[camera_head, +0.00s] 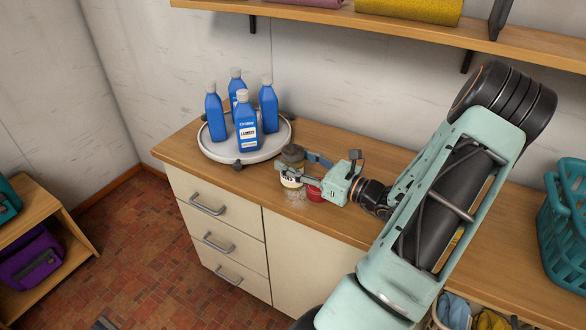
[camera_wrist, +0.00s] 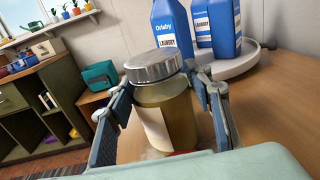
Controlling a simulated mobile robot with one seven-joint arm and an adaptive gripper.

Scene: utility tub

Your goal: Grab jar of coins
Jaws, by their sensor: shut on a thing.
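The jar of coins (camera_wrist: 168,110) stands upright in the wrist view, with a silver metal lid, a white label and brownish contents. My gripper (camera_wrist: 164,92) has one finger on each side of the jar and is shut on it. In the head view my gripper (camera_head: 299,168) reaches in from the right over the counter, around the jar (camera_head: 292,154). The single coins cannot be made out, and the fingers hide part of the jar's sides.
A round white tray (camera_head: 222,154) with several blue laundry bottles (camera_head: 246,122) stands left of the jar on the wooden counter (camera_head: 395,155). A small red thing (camera_head: 315,193) lies close under my gripper. A shelf (camera_head: 390,25) hangs above. A teal basket (camera_head: 565,220) is far right.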

